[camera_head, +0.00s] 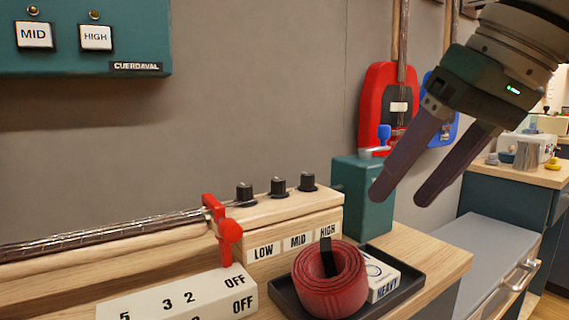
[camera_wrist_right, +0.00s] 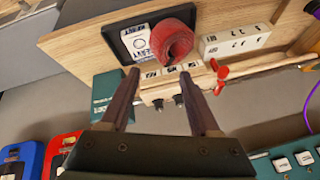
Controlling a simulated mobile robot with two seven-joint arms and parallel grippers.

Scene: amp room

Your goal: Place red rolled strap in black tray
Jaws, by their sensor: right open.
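The red rolled strap (camera_head: 330,288) stands as a coil at the left part of the black tray (camera_head: 405,292), beside a white box marked HEAVY (camera_head: 384,281). Its lower front covers part of the tray's rim, so its exact contact there is hidden. In the right wrist view the strap (camera_wrist_right: 174,42) lies over one side of the tray (camera_wrist_right: 115,45). My right gripper (camera_head: 398,197) is open and empty, above and to the right of the strap, apart from it. Its two fingers also show spread in the wrist view (camera_wrist_right: 160,75). My left gripper is not in view.
A wooden block with black knobs (camera_head: 290,205) stands behind the strap, and a teal box (camera_head: 361,195) behind the tray. A red lever (camera_head: 224,232) and a white labelled block (camera_head: 185,297) are to the left. Red and blue guitar-like shapes (camera_head: 376,90) are at the wall.

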